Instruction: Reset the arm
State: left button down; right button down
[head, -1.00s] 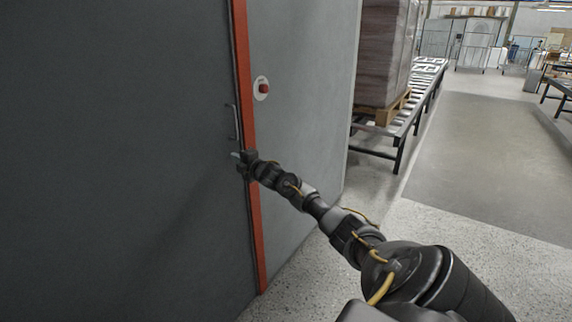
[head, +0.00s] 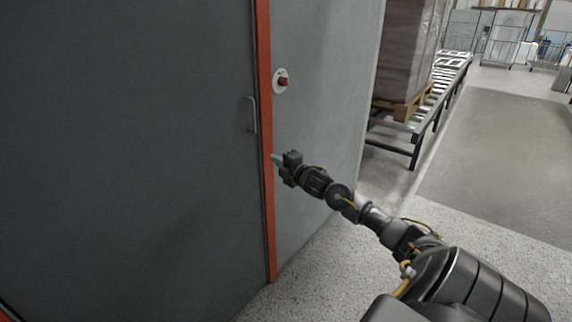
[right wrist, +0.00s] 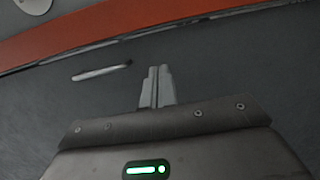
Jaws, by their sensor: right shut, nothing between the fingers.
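My right gripper (head: 277,159) is shut and empty in the head view. It is in front of the orange door frame, below and to the right of the door handle (head: 251,114). In the right wrist view the shut fingers (right wrist: 157,86) point toward the dark door, and the pale handle (right wrist: 101,72) lies to their left, apart from them. The dark grey door (head: 130,140) looks shut against the frame. My left gripper is not in view.
An orange door frame (head: 265,200) edges the grey wall (head: 325,120). A red button (head: 283,81) is on the wall. A roller conveyor (head: 440,92) carries a wrapped pallet load (head: 405,50). Speckled floor at the right is clear.

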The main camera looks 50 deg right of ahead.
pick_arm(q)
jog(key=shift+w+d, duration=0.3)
pick_arm(e)
jog(key=s, duration=0.3)
jog(key=shift+s+r, duration=0.1)
jog(key=shift+s, duration=0.05)
